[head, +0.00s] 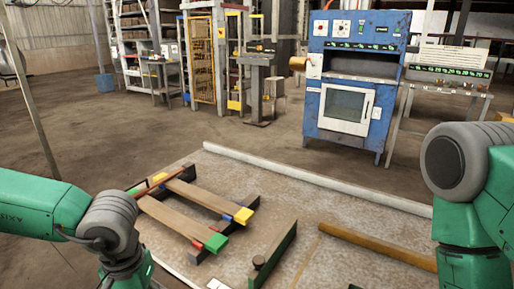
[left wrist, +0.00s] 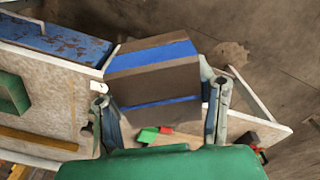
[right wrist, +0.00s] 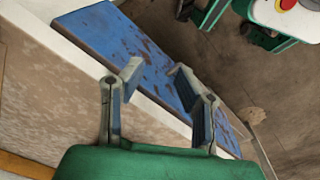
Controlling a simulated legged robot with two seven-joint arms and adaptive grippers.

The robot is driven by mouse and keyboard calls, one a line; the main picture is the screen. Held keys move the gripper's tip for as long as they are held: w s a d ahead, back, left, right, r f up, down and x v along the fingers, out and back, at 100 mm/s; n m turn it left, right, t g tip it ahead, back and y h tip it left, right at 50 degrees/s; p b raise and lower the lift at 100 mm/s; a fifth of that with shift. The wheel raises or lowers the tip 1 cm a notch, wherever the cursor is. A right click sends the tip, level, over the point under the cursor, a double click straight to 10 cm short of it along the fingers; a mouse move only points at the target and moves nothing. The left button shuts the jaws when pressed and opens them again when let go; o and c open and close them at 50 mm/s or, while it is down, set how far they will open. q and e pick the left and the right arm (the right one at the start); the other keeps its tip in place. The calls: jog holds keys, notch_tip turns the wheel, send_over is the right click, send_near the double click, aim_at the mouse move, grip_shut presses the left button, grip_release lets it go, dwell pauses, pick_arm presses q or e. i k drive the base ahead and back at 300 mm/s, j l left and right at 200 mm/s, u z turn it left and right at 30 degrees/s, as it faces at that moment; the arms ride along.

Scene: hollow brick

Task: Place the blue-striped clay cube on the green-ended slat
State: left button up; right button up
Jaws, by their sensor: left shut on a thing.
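The clay cube (left wrist: 153,80) is grey-brown with blue stripes. My left gripper (left wrist: 160,112) is shut on it, one finger on each side, in the left wrist view. The cube is out of the head view. The green-ended slat (head: 172,218) lies across a low frame at the left of the head view, its green end (head: 216,242) towards the viewer. A green patch (left wrist: 148,135) shows just below the cube in the left wrist view. My right gripper (right wrist: 155,75) is open and empty, its fingers apart.
A second slat (head: 205,198) with yellow and blue at its end lies beside the first. A dark green-sided bar (head: 275,255) and a brown rod (head: 375,247) lie to the right. A pale raised edge (head: 310,177) bounds the speckled surface behind. A blue machine (head: 355,75) stands beyond.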

aim_at(180, 220)
jog(key=i+j+z, duration=0.2)
jog(key=j, duration=0.2)
jog(key=i+j+z, duration=0.2)
jog(key=j, duration=0.25)
jog(key=i+j+z, duration=0.2)
jog(key=j, duration=0.2)
jog(key=j+z, duration=0.2)
jog(key=j, duration=0.25)
jog(key=i+j+z, duration=0.2)
jog(key=j, duration=0.3)
jog(key=k, duration=0.1)
